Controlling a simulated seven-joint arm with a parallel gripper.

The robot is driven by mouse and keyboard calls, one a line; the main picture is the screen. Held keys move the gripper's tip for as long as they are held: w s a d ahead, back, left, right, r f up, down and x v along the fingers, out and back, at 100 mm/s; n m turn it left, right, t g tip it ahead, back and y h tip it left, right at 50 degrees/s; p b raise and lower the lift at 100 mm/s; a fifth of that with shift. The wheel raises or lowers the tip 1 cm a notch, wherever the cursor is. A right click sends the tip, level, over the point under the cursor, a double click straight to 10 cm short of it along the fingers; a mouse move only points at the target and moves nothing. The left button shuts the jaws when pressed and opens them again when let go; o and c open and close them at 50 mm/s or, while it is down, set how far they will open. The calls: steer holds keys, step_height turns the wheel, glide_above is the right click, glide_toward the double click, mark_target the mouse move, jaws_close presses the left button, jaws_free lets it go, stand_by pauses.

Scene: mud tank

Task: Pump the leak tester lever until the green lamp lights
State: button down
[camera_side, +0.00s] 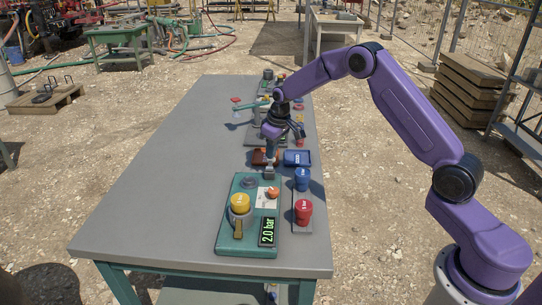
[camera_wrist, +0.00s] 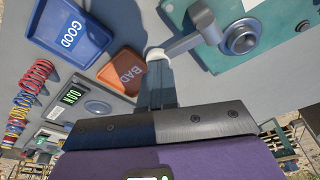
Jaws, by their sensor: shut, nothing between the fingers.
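The leak tester has a teal base (camera_side: 232,243) at the near end of the bench, with a yellow knob or cap (camera_side: 240,203), an orange-red round part (camera_side: 273,193) and a display (camera_side: 268,232) reading 2.0 bar. No lit green lamp can be made out. My gripper (camera_side: 269,176) points down, shut and empty, beyond the tester. In the wrist view its fingertips (camera_wrist: 157,62) overlap the lever's pale end; I cannot tell if they touch.
A blue GOOD tray (camera_wrist: 70,31) and a rust-red BAD tray (camera_wrist: 124,71) lie beside the lever. Blue (camera_side: 302,179) and red (camera_side: 303,211) capped pieces stand right of the tester. The bench's left side (camera_side: 150,180) is clear.

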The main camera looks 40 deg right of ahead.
stand_by(0.3)
steer(key=shift+w+v, duration=0.15)
steer(key=shift+v, duration=0.55)
steer(key=shift+w+v, duration=0.15)
steer(key=shift+v, duration=0.5)
steer(key=shift+s+x, duration=0.15)
steer(key=shift+x, duration=0.5)
steer(key=shift+s+x, duration=0.15)
steer(key=shift+x, duration=0.55)
steer(key=shift+w+v, duration=0.15)
steer(key=shift+v, duration=0.55)
steer(key=shift+w+v, duration=0.15)
steer(key=shift+v, duration=0.5)
